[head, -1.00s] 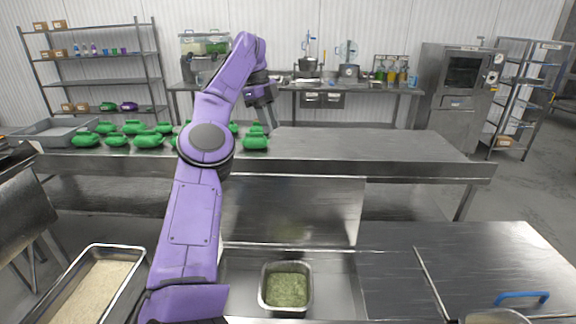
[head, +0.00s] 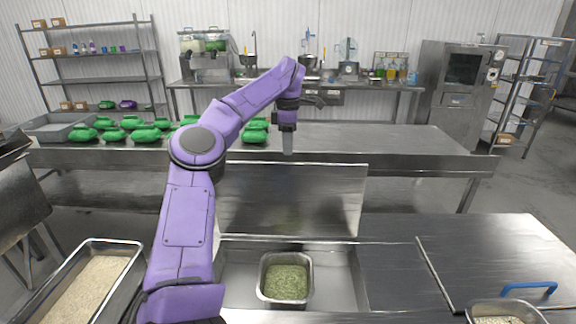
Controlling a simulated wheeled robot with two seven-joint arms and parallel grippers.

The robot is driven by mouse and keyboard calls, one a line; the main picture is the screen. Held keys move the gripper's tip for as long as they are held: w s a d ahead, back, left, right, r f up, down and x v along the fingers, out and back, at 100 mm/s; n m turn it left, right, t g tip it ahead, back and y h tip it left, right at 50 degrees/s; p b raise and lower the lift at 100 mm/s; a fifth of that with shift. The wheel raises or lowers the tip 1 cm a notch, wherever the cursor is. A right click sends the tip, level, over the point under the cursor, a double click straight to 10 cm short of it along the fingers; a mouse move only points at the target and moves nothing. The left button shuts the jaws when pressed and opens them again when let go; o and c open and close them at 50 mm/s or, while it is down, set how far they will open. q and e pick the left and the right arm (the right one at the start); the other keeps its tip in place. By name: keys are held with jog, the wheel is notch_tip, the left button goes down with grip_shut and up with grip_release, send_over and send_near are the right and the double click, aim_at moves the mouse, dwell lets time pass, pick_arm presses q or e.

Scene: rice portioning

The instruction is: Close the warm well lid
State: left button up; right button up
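A flat steel lid (head: 292,200) stands raised at the back of an open well (head: 338,278). I take it as the warm well lid. The well's opening is uncovered, and a square metal pan (head: 264,264) of green food (head: 287,282) sits in it. My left gripper (head: 288,150) points down in front of the long steel table, its tips just above the raised lid's top edge in the picture. Its fingers are seen nearly edge-on, so their gap is unclear. I cannot tell whether it touches the lid. My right gripper is out of view.
A flat steel cover with a blue handle (head: 529,288) lies at right, beside a pan of pale food (head: 505,311). A tray of grain (head: 92,284) is at lower left. Several green containers (head: 146,135) stand on the long table (head: 380,140) behind.

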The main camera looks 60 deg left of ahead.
pick_arm(q)
notch_tip(320, 180, down, 6)
jog(key=shift+r, duration=0.1)
grip_shut()
jog(key=shift+w+d, duration=0.1)
jog(key=shift+d, duration=0.05)
